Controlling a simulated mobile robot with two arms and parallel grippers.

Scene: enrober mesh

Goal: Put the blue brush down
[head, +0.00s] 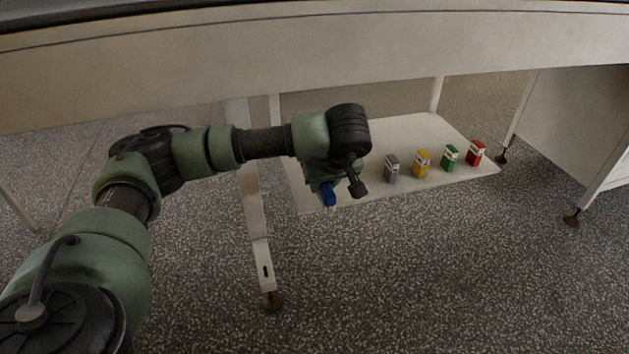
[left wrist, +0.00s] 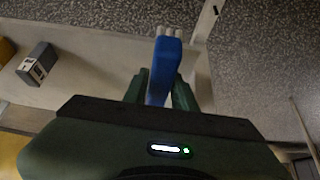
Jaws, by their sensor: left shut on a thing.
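My left gripper (left wrist: 160,92) is shut on the blue brush (left wrist: 165,65). In the left wrist view the brush's blue handle sits between the two green fingers, and its pale bristle end points away from the gripper. In the head view a small part of the blue brush (head: 328,194) shows below my left wrist, near the left front part of the white mat (head: 420,134). The left fingers are mostly hidden there behind the wrist. I cannot tell whether the brush touches the mat. My right gripper is not in view.
On the mat stand a grey box (head: 391,169), a yellow box (head: 422,164), a green box (head: 450,158) and a red box (head: 476,153), right of my gripper. A pale beam (head: 300,50) runs above. A white leg (head: 256,210) stands near my forearm.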

